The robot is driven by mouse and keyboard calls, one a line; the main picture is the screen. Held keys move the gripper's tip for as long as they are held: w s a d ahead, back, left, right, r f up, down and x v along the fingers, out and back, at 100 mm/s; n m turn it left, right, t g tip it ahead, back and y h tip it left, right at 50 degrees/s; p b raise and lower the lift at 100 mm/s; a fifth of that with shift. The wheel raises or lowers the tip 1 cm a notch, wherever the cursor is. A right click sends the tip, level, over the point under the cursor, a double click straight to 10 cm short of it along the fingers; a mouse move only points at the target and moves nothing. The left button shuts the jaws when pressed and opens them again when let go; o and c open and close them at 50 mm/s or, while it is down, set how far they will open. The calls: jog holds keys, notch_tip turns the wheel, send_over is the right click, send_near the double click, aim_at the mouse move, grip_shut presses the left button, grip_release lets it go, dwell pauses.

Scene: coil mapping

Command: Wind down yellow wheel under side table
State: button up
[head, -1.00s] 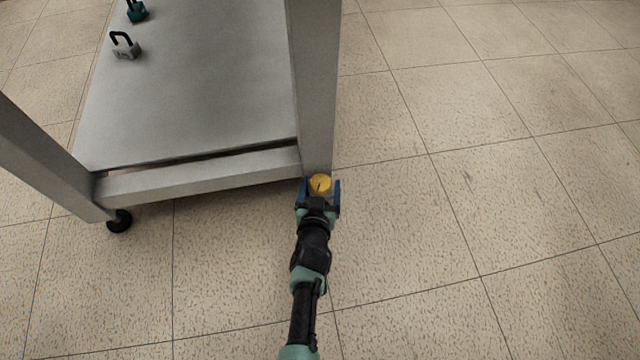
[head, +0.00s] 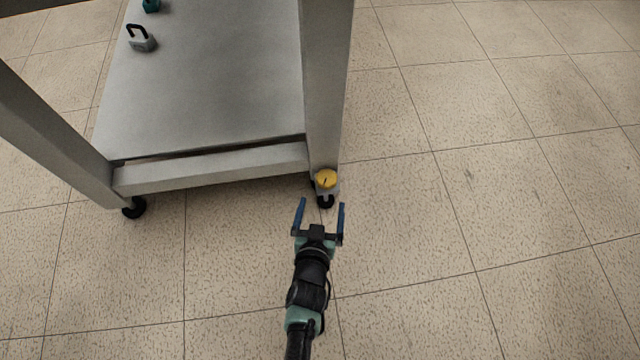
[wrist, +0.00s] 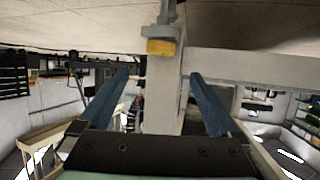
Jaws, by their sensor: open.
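The yellow wheel (head: 326,179) is a small round knob with a dark mark on its top, low on the near right leg of the grey side table (head: 210,178). A black caster sits just below it on the floor. My gripper (head: 320,204) is open and empty, with its two blue fingers apart, a short way in front of the wheel. In the wrist view the yellow wheel (wrist: 161,47) shows beyond the fingertips, roughly between them and near the table leg. That view looks upside down.
A grey padlock (head: 141,42) and a teal padlock (head: 151,6) lie on the table's lower shelf (head: 210,90). Another black caster (head: 134,207) stands under the left leg. The tiled floor to the right and in front is clear.

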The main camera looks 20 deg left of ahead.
jog(key=p+v, duration=0.1)
jog(key=v, duration=0.2)
jog(key=shift+s+f, duration=0.1)
dwell(0.5)
